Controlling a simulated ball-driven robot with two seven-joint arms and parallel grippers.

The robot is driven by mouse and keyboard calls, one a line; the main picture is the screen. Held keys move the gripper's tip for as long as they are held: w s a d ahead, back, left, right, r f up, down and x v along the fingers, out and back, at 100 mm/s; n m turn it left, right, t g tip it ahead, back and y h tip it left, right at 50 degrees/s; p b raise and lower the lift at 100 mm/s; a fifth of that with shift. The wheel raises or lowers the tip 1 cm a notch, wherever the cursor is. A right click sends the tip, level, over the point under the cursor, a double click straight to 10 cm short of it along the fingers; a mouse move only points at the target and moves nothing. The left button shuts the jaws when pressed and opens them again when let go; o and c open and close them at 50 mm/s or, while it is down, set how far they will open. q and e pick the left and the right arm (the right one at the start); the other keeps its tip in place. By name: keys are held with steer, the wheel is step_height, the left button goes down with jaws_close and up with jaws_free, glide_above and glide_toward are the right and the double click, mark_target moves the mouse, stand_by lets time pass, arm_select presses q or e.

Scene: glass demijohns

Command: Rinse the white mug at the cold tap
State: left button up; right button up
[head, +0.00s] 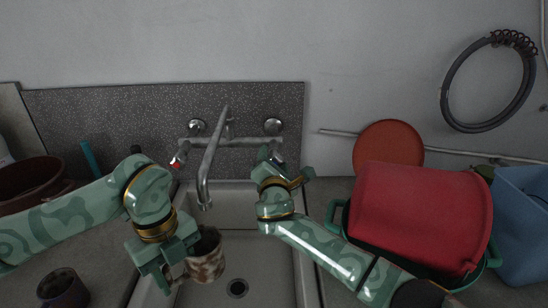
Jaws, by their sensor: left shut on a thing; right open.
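A white mug (207,262) with brown stains and a dark inside hangs over the left part of the sink, just below the spout's end. My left gripper (178,268) is shut on it from its left side. The tap (212,155) is wall-mounted, with a long spout pointing down into the sink; I see no water coming from it. A lever with a red mark (180,157) sits on its left. Another lever (277,157) sits on its right, partly hidden by my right gripper (287,168), which is open close to it; contact cannot be told.
The sink (265,262) is empty around its drain (237,288). A dark cup (63,289) and a brown pot (30,182) stand left. A red container (420,217) in a green tub (340,215) and a blue bin (524,225) crowd the right.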

steer(key=shift+w, duration=1.15)
steer(key=c, duration=1)
steer(key=shift+n, duration=1.7)
steer(key=o, duration=1)
steer(key=s, duration=1.2)
steer(key=shift+a, duration=0.15)
